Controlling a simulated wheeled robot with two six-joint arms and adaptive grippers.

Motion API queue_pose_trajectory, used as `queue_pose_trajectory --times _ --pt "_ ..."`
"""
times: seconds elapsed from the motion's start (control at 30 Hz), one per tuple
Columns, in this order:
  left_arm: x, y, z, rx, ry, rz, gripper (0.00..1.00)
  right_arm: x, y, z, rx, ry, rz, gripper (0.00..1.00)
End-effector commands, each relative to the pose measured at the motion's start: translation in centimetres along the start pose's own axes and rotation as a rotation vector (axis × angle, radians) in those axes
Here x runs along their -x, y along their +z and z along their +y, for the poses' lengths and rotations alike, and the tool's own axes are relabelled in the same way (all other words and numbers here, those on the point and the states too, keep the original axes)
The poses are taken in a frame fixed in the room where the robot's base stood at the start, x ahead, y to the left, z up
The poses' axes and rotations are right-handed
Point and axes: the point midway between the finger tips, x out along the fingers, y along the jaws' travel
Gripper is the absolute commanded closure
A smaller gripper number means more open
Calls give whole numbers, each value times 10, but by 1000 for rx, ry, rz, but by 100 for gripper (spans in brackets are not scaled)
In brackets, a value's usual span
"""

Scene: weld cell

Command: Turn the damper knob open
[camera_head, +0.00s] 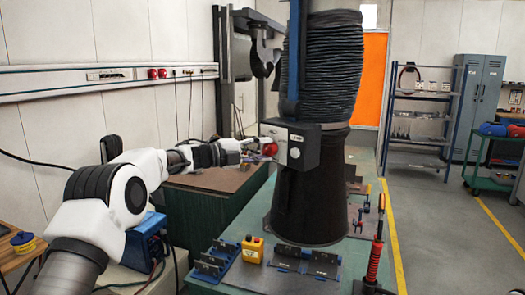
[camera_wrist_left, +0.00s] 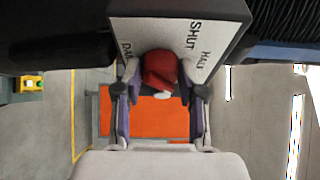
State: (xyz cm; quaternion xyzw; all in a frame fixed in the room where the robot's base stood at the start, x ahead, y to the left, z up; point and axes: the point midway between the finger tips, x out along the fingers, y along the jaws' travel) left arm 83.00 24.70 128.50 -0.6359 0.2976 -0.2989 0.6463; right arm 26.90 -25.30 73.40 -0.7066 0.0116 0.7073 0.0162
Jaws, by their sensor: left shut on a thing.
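The damper knob is red (camera_head: 270,149) and sits on the left face of a grey box (camera_head: 304,147) on the black duct. My left arm reaches in from the left, and its gripper (camera_head: 264,146) is at the knob. In the left wrist view the red knob (camera_wrist_left: 160,68) is between the two fingers of my left gripper (camera_wrist_left: 160,78), which is shut on it. The light label plate (camera_wrist_left: 155,32) reads SHUT and HALF on the right, with a partly hidden word at left. A small white part shows on the knob's lower end. My right gripper is not in view.
A yellow button box (camera_head: 252,249), blue clamps (camera_head: 214,258) and a red-handled tool (camera_head: 375,260) are near the front. A shelf rack (camera_head: 417,115) stands at back right.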

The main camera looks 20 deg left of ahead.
Motion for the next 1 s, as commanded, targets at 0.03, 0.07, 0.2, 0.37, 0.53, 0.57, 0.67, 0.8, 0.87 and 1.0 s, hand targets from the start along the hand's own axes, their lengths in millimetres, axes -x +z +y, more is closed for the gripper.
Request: queue_pose_trajectory --times 0.03,0.07,0.2,0.37,0.53,0.57,0.67,0.8,0.87,1.0 --pt "-1 -1 4 1 6 5 95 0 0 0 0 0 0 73" --pt "-1 -1 4 1 6 5 95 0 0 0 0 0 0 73" --pt "-1 -2 4 2 6 5 95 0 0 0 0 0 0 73" --pt "-1 -1 4 2 6 5 35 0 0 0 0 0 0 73" --pt "-1 -1 2 2 3 3 35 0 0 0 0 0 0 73" --pt "-1 -1 2 2 3 3 35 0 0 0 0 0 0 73" --pt "2 0 2 2 2 2 35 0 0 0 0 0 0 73" --pt "19 0 0 3 2 0 35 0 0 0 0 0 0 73" --pt "32 0 1 5 1 1 35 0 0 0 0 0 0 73" --pt "70 0 0 5 -1 0 35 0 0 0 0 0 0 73"
